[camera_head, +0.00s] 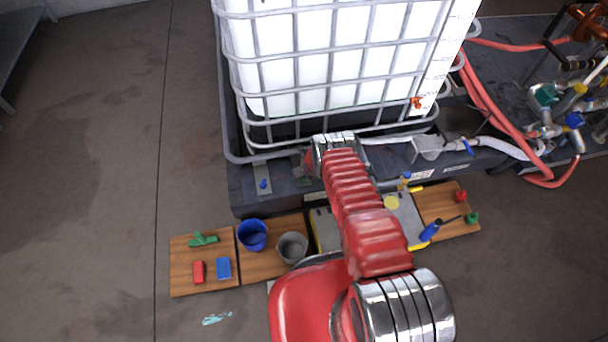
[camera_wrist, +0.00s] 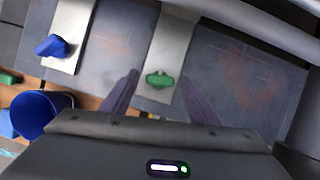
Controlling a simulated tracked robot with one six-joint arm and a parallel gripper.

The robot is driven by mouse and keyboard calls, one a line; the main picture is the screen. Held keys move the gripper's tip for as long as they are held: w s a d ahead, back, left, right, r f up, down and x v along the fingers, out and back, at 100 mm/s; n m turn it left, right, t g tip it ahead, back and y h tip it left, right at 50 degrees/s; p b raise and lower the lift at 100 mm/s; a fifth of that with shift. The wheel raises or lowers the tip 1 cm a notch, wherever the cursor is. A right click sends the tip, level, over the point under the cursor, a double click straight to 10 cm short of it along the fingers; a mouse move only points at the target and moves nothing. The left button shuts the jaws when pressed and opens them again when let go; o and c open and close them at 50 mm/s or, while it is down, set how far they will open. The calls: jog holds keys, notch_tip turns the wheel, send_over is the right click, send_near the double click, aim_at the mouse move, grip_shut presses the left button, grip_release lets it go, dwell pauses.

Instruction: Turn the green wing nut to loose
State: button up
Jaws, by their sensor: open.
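The green wing nut (camera_wrist: 159,80) sits on a pale metal strip (camera_wrist: 172,40) fixed to the dark base in the wrist view. It lies crosswise to the strip. My gripper (camera_wrist: 160,77) is open, with one dark finger on each side of the wing nut and a clear gap to both; I cannot tell how far above it the fingertips are. A blue wing nut (camera_wrist: 52,46) sits on a second metal strip to the left; it also shows in the head view (camera_head: 263,184). In the head view my arm hides most of my gripper.
A caged white tank (camera_head: 320,60) stands on the dark base behind my arm. Wooden boards in front carry a blue bucket (camera_head: 252,236), a grey bucket (camera_head: 292,248) and small coloured blocks. Red hoses (camera_head: 485,95) and pipes lie at right. The floor at left is clear.

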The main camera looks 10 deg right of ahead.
jog(key=shift+w+f, duration=0.1)
jog(key=shift+f, duration=0.2)
jog(key=shift+c, duration=0.3)
jog(key=c, duration=1)
jog(key=shift+n, duration=0.7)
jog(key=n+y, duration=0.1)
jog(key=n, duration=0.2)
jog(key=shift+d+g+y, duration=0.15)
jog(key=shift+g+y, duration=0.25)
jog(key=shift+w+n+g+y, duration=0.1)
jog(key=shift+n+g+y, duration=0.35)
jog(key=shift+n, duration=1.35)
